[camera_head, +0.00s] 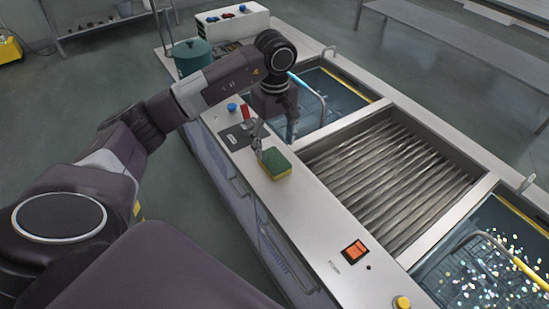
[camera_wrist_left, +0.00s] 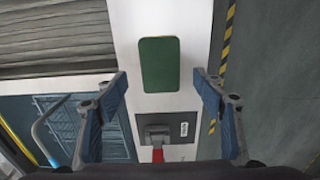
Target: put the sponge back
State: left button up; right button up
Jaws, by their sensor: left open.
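The sponge (camera_head: 275,164) has a green top and yellow sides and lies flat on the white edge of the tank counter. In the left wrist view its green top (camera_wrist_left: 159,64) shows ahead of the jaws, near the middle. My left gripper (camera_head: 258,140) is just beside the sponge in the head view, partly hidden by my own wrist. In the left wrist view the left gripper (camera_wrist_left: 161,82) is open, with one blue-padded finger on each side of the sponge's line and nothing between them. I cannot tell if the fingers touch the counter. My right gripper is not in view.
A panel with a red-handled switch (camera_wrist_left: 157,153) sits close behind the sponge. The roller section (camera_head: 390,165) and water-filled tanks (camera_head: 500,268) lie to the right. A teal pot (camera_head: 192,58) stands at the far end. The counter edge toward the orange switch (camera_head: 355,251) is clear.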

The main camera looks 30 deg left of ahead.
aim_at(274, 160)
pick_arm(q)
notch_tip(274, 160, up, 6)
jog(key=shift+f+b, duration=0.25)
jog(key=shift+b, duration=0.2)
jog(key=shift+s+f, duration=0.1)
